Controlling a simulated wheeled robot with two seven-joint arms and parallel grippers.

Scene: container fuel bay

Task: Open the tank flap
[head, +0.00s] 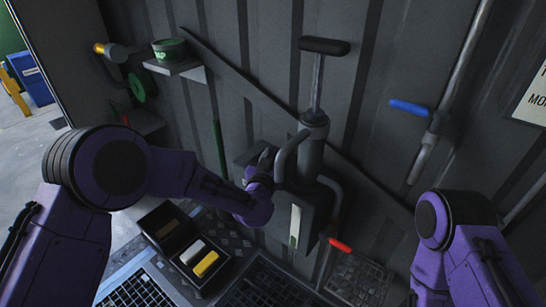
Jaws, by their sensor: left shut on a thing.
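My left gripper (268,160) reaches from the left to the dark hand pump at the centre. It is shut at a grey curved bar (289,153) on the pump's left side; the fingertips are small and dark here. The pump (314,125) stands upright with a black T-handle (324,46) on a raised rod. A dark box (312,215) sits under the pump. I cannot clearly pick out the tank flap; part of that area is dark or behind my left arm. My right arm is at the lower right, with its gripper out of view.
Pipes with a blue lever (409,107) and a red lever (340,245) are at the wall. A green tin (169,49) stands on a small shelf. An open case (185,240) holds a white and a yellow block. Floor grating lies below.

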